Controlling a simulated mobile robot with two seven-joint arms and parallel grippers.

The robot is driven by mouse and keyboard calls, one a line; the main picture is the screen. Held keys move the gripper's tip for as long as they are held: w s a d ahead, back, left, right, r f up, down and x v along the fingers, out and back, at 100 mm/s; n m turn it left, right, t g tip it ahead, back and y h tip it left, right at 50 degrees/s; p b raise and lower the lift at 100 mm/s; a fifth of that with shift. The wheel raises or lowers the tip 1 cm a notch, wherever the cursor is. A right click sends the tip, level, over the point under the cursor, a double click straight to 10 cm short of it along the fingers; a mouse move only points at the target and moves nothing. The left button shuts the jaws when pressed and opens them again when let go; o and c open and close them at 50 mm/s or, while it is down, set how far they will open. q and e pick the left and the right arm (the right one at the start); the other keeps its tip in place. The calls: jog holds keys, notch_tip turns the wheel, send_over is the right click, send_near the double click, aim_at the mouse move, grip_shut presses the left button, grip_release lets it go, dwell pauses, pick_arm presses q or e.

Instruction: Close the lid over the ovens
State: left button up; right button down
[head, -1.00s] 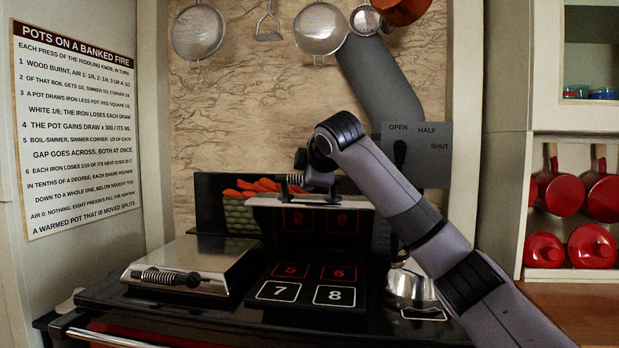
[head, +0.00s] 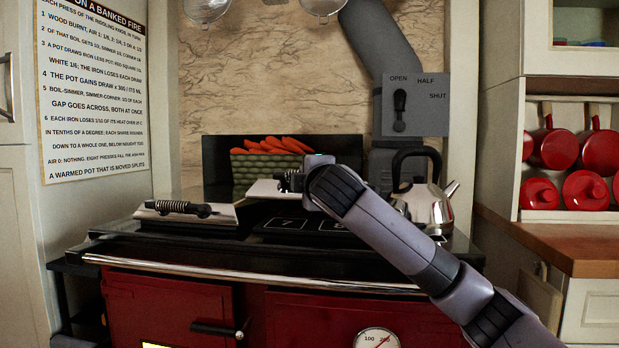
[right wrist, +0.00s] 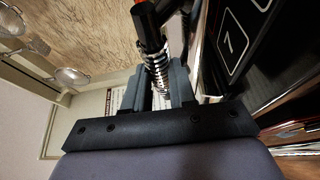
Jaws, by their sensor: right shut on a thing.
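The range cooker's right lid (head: 268,188) is pale metal with a coil handle and is partly hidden by my right arm. It stands raised and tilted over the black hotplate (head: 290,224), whose front squares still show. My right gripper (head: 296,181) is at the handle. In the right wrist view, the fingers (right wrist: 168,88) are shut around the coil handle (right wrist: 156,62). The left lid (head: 190,216) lies flat and has its own coil handle. My left gripper is not in view.
A kettle (head: 428,203) stands just right of the hotplate, close to my right arm. A crate of carrots (head: 268,165) is behind the lid. A chrome rail (head: 230,276) runs along the cooker's front. A damper plate (head: 428,118) is on the flue.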

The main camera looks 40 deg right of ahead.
jog(key=shift+n+t+h, duration=0.3)
jog(key=shift+t+h, duration=0.1)
jog(key=shift+t, duration=0.3)
jog(key=f+b, duration=0.1)
jog(key=f, duration=0.1)
jog(key=f+b, duration=0.2)
jog(key=a+f+b, duration=0.1)
jog(key=f, duration=0.1)
jog(key=shift+s+b, duration=0.35)
jog(key=shift+s, duration=0.05)
notch_tip(320, 180, down, 2)
jog(key=shift+s+a+b, duration=0.1)
jog(key=shift+a+b, duration=0.05)
jog(key=shift+b, duration=0.75)
jog(key=shift+r, duration=0.1)
jog(key=c, duration=0.9)
grip_release()
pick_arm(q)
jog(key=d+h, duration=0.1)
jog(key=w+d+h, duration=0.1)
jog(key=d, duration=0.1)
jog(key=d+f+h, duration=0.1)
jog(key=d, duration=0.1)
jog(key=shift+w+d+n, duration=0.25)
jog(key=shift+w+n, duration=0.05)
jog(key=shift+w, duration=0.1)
